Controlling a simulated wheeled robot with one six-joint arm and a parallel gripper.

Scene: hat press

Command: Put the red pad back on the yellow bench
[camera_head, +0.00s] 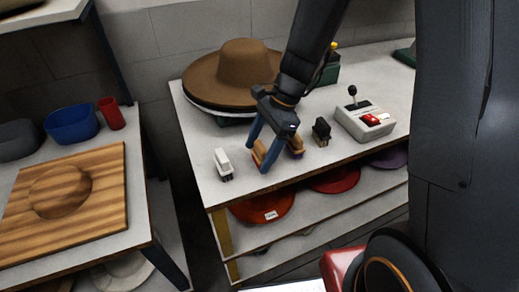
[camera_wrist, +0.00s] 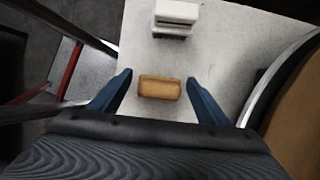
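I cannot clearly identify a red pad. My gripper (camera_head: 261,152) is open above the white-topped bench with yellow-brown legs (camera_head: 222,232). A tan block, seemingly a brush (camera_head: 259,157), is between its fingers. In the wrist view the tan block (camera_wrist: 160,88) lies between the two blue fingertips (camera_wrist: 158,80), with a gap on each side. A white brush (camera_head: 223,163) stands left of the gripper; it also shows in the wrist view (camera_wrist: 175,17). A brown block with purple bristles (camera_head: 296,146) is just right of the gripper, partly hidden by it.
A black brush (camera_head: 321,131) and a grey control box with a red switch (camera_head: 364,121) stand to the right. A wide brown hat (camera_head: 240,75) sits behind. Coloured hats (camera_head: 335,180) lie on the shelf below. A side table (camera_head: 137,200) with a wooden board stands left.

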